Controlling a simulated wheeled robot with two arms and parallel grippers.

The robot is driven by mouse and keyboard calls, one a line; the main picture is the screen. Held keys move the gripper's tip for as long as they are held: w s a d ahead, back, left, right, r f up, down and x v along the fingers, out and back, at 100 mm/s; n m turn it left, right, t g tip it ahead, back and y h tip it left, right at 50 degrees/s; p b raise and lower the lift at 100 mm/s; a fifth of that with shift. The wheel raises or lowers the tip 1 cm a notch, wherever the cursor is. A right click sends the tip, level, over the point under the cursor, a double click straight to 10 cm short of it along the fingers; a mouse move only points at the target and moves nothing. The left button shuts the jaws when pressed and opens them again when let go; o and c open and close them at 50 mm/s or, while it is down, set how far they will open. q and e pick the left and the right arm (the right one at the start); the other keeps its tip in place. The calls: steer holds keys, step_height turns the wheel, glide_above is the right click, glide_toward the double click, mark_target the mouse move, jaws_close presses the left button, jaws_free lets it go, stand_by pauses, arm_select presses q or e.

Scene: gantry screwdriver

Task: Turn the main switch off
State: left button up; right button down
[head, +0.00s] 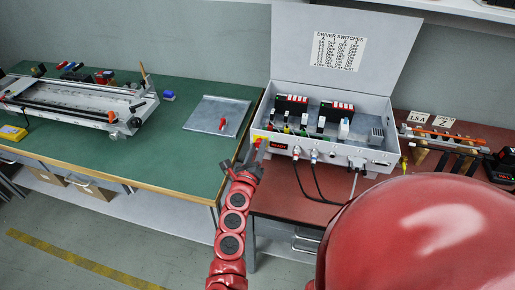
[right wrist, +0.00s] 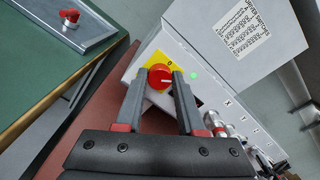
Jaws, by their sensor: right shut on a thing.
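The main switch (right wrist: 159,77) is a red rotary knob on a yellow plate (right wrist: 171,60), on the front of the grey control box (head: 283,147). A "0" shows on the plate above the knob, and a pale mark on the knob points roughly to the right in the right wrist view. My right gripper (right wrist: 158,78) has one finger on each side of the knob and is shut on it. My left gripper is not in view.
A green light (right wrist: 194,75) shows beside the switch. Cables hang from the connectors on the box's front (head: 313,156). The box lid (head: 345,50) stands open with a switch table on it. A grey plate with a red knob (head: 222,123) lies on the green bench (head: 170,145).

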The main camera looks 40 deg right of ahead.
steer(key=n+p, duration=0.1)
steer(key=n, duration=0.4)
steer(key=shift+r+n+p, duration=0.1)
steer(key=shift+n+p, duration=0.2)
steer(key=n+p, duration=0.2)
steer(key=n, duration=0.3)
steer(key=shift+w, duration=0.1)
steer(key=shift+f+n, duration=0.2)
steer(key=shift+n, duration=0.1)
steer(key=c, duration=0.5)
jaws_free()
steer(key=shift+a, duration=0.1)
steer(key=v, duration=1.7)
steer(key=shift+a, duration=0.2)
